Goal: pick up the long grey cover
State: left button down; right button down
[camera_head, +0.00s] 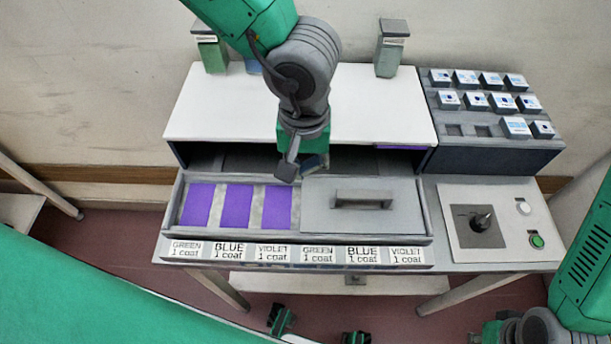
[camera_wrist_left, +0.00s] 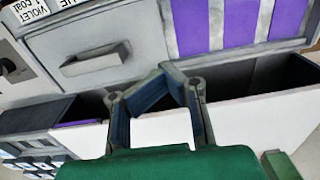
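The long grey cover (camera_head: 320,216) lies flat over the right half of the tray on the bench, with a raised bar handle (camera_head: 363,199) on top. In the left wrist view the cover (camera_wrist_left: 85,40) is at upper left. My left gripper (camera_head: 302,174) hangs above the tray's back edge, left of the handle and apart from the cover. In the left wrist view the left gripper (camera_wrist_left: 164,72) holds nothing, and its fingers lean together toward the tips. Whether they are open or shut is unclear. The right arm shows at lower right; its fingers cannot be made out.
The tray's left half shows purple strips (camera_head: 238,206). Behind it stands a white-topped housing (camera_head: 385,112) with a dark opening. A block of white-topped cubes (camera_head: 487,150) and a panel with a joystick (camera_head: 482,219) and buttons are at right. Labels line the tray's front.

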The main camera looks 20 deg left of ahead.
pick_arm(q)
jog(key=shift+w+r, duration=0.15)
jog(key=shift+r, duration=0.05)
jog(key=shift+c, duration=2.3)
grip_release()
jog(key=shift+d, duration=0.15)
